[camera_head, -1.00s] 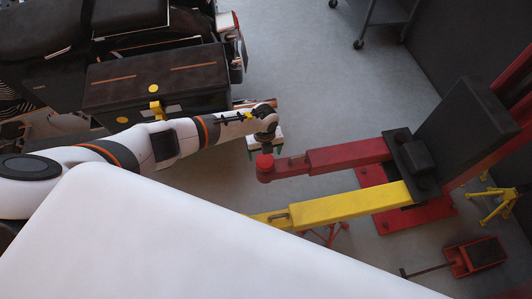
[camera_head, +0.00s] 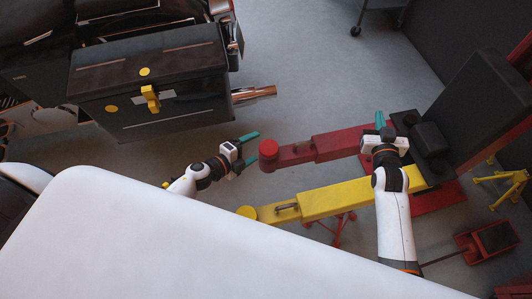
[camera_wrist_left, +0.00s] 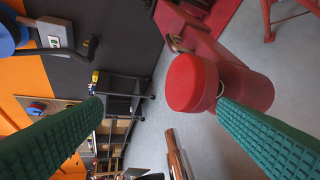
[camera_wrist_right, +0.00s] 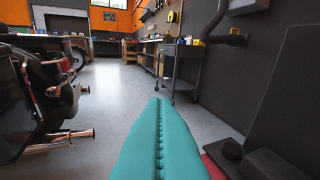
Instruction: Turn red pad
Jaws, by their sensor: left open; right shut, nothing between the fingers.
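The red pad (camera_head: 268,147) is a round cap at the free end of the red lift arm (camera_head: 325,146). In the left wrist view the red pad (camera_wrist_left: 192,82) sits between the two green fingers, nearer the right one. My left gripper (camera_head: 244,152) is open just left of the pad, with its fingers pointing toward it. I cannot tell whether a finger touches the pad. My right gripper (camera_head: 380,120) is at the lift's base end, over the red arm. It is shut and empty; its teal fingers lie together in the right wrist view (camera_wrist_right: 160,140).
A yellow lift arm (camera_head: 350,196) with a yellow pad (camera_head: 246,212) runs in front of the red one. A dark motorcycle with a case (camera_head: 150,85) stands at the left. A red jack (camera_head: 487,240) and a yellow stand (camera_head: 505,185) are at the right. Grey floor behind the pad is clear.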

